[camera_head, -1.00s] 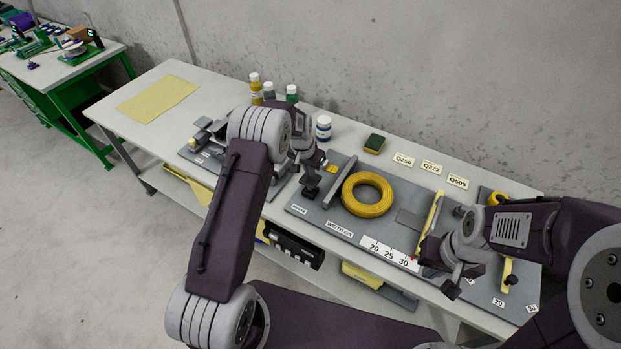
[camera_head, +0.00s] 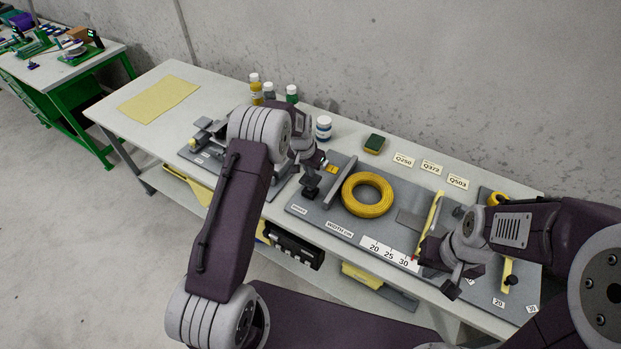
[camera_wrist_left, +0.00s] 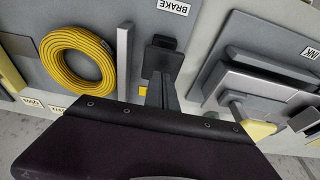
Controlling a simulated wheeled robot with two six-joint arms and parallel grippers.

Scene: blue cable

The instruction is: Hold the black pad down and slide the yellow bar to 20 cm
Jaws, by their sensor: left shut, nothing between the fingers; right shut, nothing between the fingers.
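The black pad (camera_head: 309,194) is at the left end of the grey board, by the BRAKE label; it also shows in the left wrist view (camera_wrist_left: 163,60). My left gripper (camera_head: 311,180) is shut and directly over the pad; I cannot tell how hard it presses. The yellow bar (camera_head: 431,220) stands across the board, its front end with a red mark just right of the 30 on the width scale (camera_head: 388,252). My right gripper (camera_head: 452,287) is shut and empty, low near the bar's front end. My wrist hides part of that area, and contact is unclear.
A coil of yellow cable (camera_head: 368,194) lies between a grey upright rail (camera_head: 340,181) and the bar. Bottles (camera_head: 323,128) and a green sponge (camera_head: 374,144) stand behind. Another grey fixture (camera_head: 207,140) is to the left. The table's front edge is close.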

